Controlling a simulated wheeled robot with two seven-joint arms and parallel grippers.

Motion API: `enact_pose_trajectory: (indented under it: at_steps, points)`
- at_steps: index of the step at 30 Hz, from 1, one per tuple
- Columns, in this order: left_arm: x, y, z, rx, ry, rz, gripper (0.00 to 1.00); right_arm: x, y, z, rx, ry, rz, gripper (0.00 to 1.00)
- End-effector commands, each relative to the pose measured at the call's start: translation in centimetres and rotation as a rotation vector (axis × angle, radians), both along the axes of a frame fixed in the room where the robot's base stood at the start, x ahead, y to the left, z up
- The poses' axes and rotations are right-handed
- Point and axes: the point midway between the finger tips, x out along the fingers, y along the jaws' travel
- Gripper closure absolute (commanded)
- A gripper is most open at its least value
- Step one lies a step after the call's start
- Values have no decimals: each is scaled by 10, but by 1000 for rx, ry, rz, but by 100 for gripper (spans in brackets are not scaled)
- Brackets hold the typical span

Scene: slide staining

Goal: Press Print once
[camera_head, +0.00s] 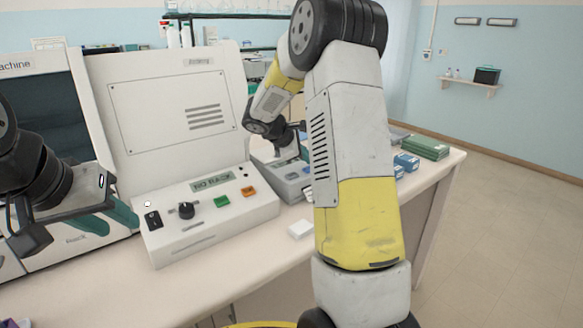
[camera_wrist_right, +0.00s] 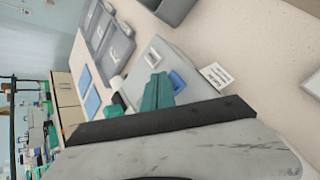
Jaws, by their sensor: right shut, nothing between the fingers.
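A small grey device (camera_head: 286,183), perhaps the printer, stands right of the white staining machine in the head view, partly hidden by my right arm. In the right wrist view its pale body (camera_wrist_right: 185,62) carries a blue square button (camera_wrist_right: 177,80) and a grey-white square (camera_wrist_right: 152,58). I cannot read which is Print. My right gripper (camera_wrist_right: 158,84) is shut and empty, its teal fingertips over the device close beside the blue button; contact cannot be told. My left gripper (camera_head: 108,224) is open and empty in front of the machines at the left.
The white control panel (camera_head: 215,222) has a black knob, green and orange buttons. A white block (camera_head: 300,229) lies on the bench in front of the device. A printed card (camera_wrist_right: 215,75) lies beside it. Blue boxes (camera_head: 405,161) and green boxes (camera_head: 425,147) stand to the right.

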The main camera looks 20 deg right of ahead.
Motion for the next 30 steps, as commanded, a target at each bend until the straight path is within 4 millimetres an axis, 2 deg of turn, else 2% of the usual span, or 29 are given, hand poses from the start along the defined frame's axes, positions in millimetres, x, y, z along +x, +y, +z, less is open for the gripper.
enact_pose_trajectory:
  at_steps: [16, 30]
  points:
    - [0, 0, 0, 0, 0, 0, 64, 0, 0, 45, 1, -1, -1, 100]
    - [0, 0, 0, 0, 0, 0, 64, 0, 0, 50, 0, 0, 0, 100]
